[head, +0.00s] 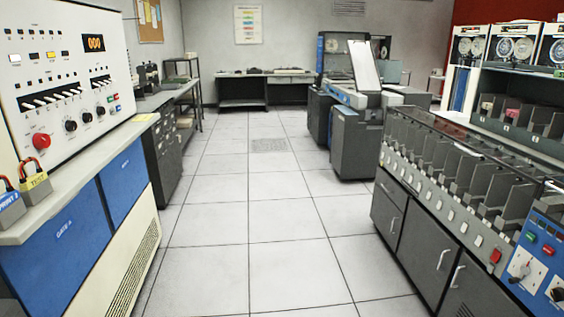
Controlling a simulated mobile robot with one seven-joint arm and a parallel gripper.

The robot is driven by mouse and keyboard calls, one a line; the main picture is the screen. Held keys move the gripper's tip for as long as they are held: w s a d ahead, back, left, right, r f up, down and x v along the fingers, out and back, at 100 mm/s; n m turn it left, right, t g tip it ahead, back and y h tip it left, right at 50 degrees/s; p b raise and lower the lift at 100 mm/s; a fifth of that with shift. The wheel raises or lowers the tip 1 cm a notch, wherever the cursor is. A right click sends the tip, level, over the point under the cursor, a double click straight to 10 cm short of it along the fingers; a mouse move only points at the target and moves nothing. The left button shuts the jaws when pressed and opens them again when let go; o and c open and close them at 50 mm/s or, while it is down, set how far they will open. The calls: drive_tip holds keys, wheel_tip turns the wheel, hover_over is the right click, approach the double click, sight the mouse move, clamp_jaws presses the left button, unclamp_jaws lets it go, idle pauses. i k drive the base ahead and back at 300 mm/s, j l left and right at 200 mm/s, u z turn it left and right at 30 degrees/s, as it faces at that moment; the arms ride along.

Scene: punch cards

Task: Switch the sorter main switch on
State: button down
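A long grey machine with a row of upright dividers and pockets, which looks like the sorter (414,155), stands along the right side. At its near end is a blue control panel (548,240), cut off by the right edge. The panel carries a green button (531,237), a red button (548,250) and a white plate with a switch or knob (519,269). I cannot tell which control is the main switch or how it is set. My gripper is not in view.
A control console (75,85) with switches, knobs and padlocks stands close on the left. The tiled floor (245,222) between console and sorter is clear. A grey and blue machine (357,140) stands farther back, right of centre. A table (265,79) stands at the back wall.

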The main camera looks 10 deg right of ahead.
sight(495, 256)
drive_tip(key=i+j+z, duration=0.1)
drive_tip(key=i+z, duration=0.25)
drive_tip(key=i, duration=0.15)
drive_tip(key=i+j+z, duration=0.5)
drive_tip(key=i+z, duration=0.25)
drive_tip(key=i+j+z, duration=0.25)
drive_tip(key=i+z, duration=0.2)
drive_tip(key=i+j+z, duration=0.4)
drive_tip(key=i+l, duration=0.05)
drive_tip(key=i, duration=0.05)
